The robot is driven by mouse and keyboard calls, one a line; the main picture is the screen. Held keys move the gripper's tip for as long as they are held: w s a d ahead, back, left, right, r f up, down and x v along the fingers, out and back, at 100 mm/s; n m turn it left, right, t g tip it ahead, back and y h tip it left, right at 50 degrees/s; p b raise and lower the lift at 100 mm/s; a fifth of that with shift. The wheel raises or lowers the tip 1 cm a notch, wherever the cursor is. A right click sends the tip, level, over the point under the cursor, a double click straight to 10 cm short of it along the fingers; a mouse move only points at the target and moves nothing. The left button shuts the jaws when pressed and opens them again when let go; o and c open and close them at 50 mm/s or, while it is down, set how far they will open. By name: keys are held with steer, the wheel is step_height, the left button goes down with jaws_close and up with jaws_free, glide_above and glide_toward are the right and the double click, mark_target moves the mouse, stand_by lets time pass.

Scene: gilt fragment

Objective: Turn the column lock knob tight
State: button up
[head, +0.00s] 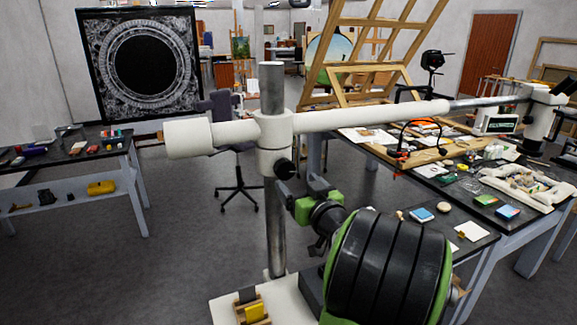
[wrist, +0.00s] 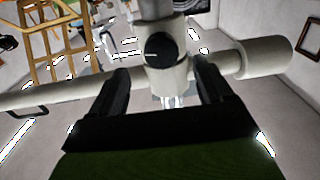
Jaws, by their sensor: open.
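The column lock knob (head: 285,168) is a round black knob on the white collar (head: 274,145) that clamps around the grey metal column (head: 272,90). In the wrist view the knob (wrist: 158,50) faces the camera, with a pale line on its face. My gripper (wrist: 161,66) is open and empty. Its two dark fingers point toward the collar, one to each side, with the knob a little beyond and between the tips. I cannot tell whether either finger touches anything. In the head view my arm partly hides the gripper (head: 291,187) close below the knob.
A white horizontal boom (head: 370,115) runs through the collar, its thick end (head: 188,139) to the left. The column stands on a white base (head: 222,308) with a small yellow item (head: 254,312). A cluttered workbench (head: 480,235) is on the right, another table (head: 60,158) on the left.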

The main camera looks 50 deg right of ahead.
mark_target(286, 172)
steer(key=p+x, duration=0.2)
steer(key=x, duration=0.3)
steer(key=shift+w+r, duration=0.15)
steer(key=shift+w, duration=0.05)
steer(key=shift+w+d, duration=0.2)
steer(key=shift+w, duration=0.1)
steer(key=c, duration=1)
